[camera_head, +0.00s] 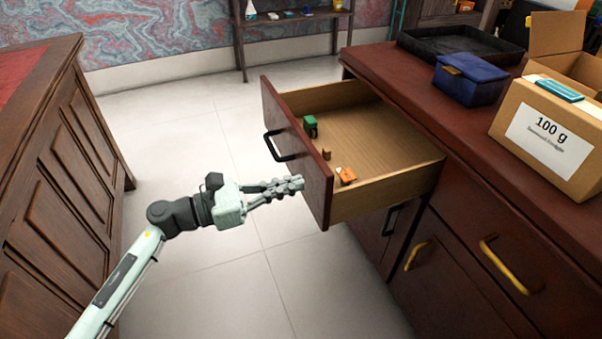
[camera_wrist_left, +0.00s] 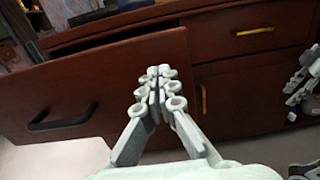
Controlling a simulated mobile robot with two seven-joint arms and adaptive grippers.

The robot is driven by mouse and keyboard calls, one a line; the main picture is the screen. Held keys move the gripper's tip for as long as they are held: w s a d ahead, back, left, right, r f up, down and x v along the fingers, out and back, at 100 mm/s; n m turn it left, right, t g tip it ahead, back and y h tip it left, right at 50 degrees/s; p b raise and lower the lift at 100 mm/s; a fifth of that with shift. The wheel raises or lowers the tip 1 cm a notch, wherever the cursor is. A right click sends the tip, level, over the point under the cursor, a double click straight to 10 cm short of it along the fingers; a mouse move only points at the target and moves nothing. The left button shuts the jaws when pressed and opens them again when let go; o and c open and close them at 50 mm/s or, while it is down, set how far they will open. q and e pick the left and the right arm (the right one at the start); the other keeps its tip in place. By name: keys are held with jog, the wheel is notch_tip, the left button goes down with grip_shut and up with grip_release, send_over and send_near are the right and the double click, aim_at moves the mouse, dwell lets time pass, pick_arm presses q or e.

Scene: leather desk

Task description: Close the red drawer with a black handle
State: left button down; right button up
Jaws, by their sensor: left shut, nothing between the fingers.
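The red drawer (camera_head: 298,158) with a black handle (camera_head: 277,147) stands pulled well out of the desk in the head view. It has a wooden inside, with a green item (camera_head: 310,125) and an orange item (camera_head: 346,176) in it. My left gripper (camera_head: 301,184) is shut and empty, its fingertips at the drawer front, to the right of and below the handle; I cannot tell whether they touch. In the left wrist view the shut fingers (camera_wrist_left: 158,75) point at the red front, and the black handle (camera_wrist_left: 63,117) is at the left. My right gripper is not in the head view.
The desk top (camera_head: 390,75) holds a black tray (camera_head: 460,46), a blue box (camera_head: 470,80) and a cardboard box (camera_head: 548,135). Drawers with yellow handles (camera_head: 503,265) are shut at the lower right. A wooden cabinet (camera_head: 65,150) stands at the left. Tiled floor (camera_head: 200,130) is clear between.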

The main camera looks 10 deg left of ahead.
aim_at(316, 178)
pick_arm(q)
jog(key=shift+x, duration=1.2)
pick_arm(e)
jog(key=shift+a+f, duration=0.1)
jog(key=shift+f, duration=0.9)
pick_arm(q)
jog(key=shift+w+d, duration=0.3)
jog(key=shift+d, duration=0.15)
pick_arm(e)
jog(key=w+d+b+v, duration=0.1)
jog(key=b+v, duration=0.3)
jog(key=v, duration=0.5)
pick_arm(q)
jog(key=b+x, duration=0.2)
jog(key=x, duration=2.5)
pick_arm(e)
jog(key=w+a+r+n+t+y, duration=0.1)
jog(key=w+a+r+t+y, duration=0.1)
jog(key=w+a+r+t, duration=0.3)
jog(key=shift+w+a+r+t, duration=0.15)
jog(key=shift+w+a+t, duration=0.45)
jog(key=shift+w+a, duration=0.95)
pick_arm(q)
jog(key=shift+w+r, duration=0.1)
jog(key=shift+r, duration=0.05)
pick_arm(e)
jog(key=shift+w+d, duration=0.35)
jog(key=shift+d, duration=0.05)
